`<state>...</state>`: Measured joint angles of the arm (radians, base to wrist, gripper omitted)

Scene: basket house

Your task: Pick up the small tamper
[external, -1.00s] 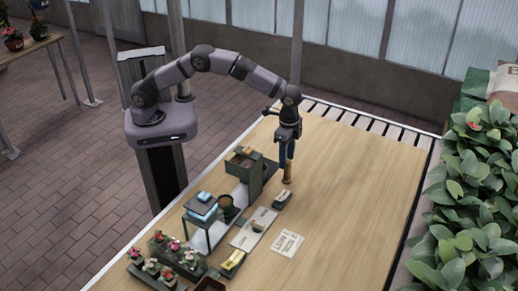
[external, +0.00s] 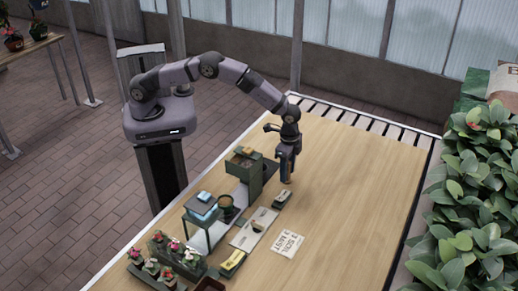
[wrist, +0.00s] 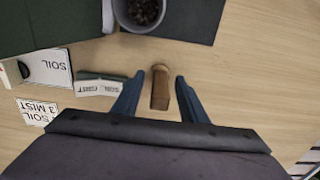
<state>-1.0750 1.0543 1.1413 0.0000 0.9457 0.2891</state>
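The small tamper (wrist: 160,88) is a brown wooden piece standing on the table. In the wrist view it sits between my gripper's two blue fingers, with a gap on each side. My gripper (wrist: 158,98) is open and points down around it. In the external view my gripper (external: 288,165) is low over the table, and only the lower end of the tamper (external: 287,180) shows beneath it.
A small dark block with a white label (wrist: 99,86) lies just left of my fingers. A pot of dark bits (wrist: 140,12) stands on a dark green unit ahead. A printed card (external: 287,243) lies flat. The table to the right is clear.

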